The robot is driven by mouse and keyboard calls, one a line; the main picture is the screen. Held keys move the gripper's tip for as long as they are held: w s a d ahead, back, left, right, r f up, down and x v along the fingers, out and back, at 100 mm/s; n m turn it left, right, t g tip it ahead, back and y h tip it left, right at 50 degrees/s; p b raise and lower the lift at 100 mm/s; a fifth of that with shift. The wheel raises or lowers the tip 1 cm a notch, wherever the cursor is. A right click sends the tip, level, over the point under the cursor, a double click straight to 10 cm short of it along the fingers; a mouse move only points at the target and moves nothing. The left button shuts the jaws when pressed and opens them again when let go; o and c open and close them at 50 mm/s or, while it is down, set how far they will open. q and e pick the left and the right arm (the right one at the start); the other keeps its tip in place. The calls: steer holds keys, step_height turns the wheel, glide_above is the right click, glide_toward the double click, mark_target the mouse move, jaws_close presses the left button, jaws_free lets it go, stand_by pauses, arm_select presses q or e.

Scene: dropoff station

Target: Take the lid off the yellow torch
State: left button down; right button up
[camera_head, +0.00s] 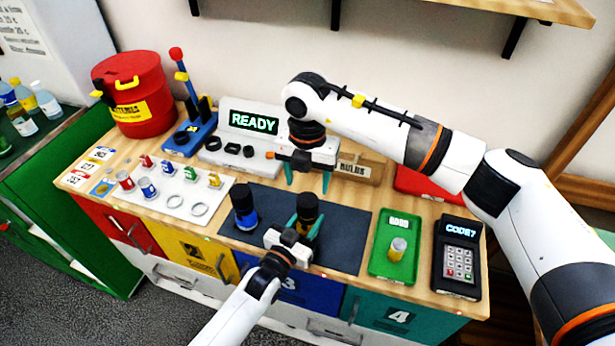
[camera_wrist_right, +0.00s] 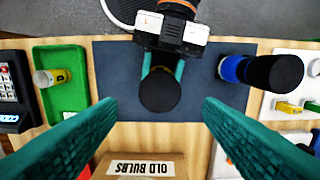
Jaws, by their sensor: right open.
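The yellow torch (camera_head: 304,228) stands upright on the dark mat (camera_head: 345,215), with most of its body hidden by my left gripper. Its black lid (camera_head: 307,201) is on top and shows in the right wrist view (camera_wrist_right: 160,92). My left gripper (camera_head: 303,226) has its teal fingers on both sides of the torch body, below the lid, and looks shut on it. My right gripper (camera_head: 307,182) is open and empty, above and behind the torch, with its fingers pointing down. In the right wrist view the lid lies between its spread fingers, farther off.
A blue torch (camera_head: 245,218) with a black top stands left on the mat. A green tray (camera_head: 378,262) with a small can-like piece and a keypad (camera_head: 457,262) are at right. The old bulbs box (camera_head: 372,168) is behind.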

mark_target(307, 200)
steer(key=m, duration=0.4)
steer(key=shift+m, duration=0.3)
steer(key=shift+f, duration=4)
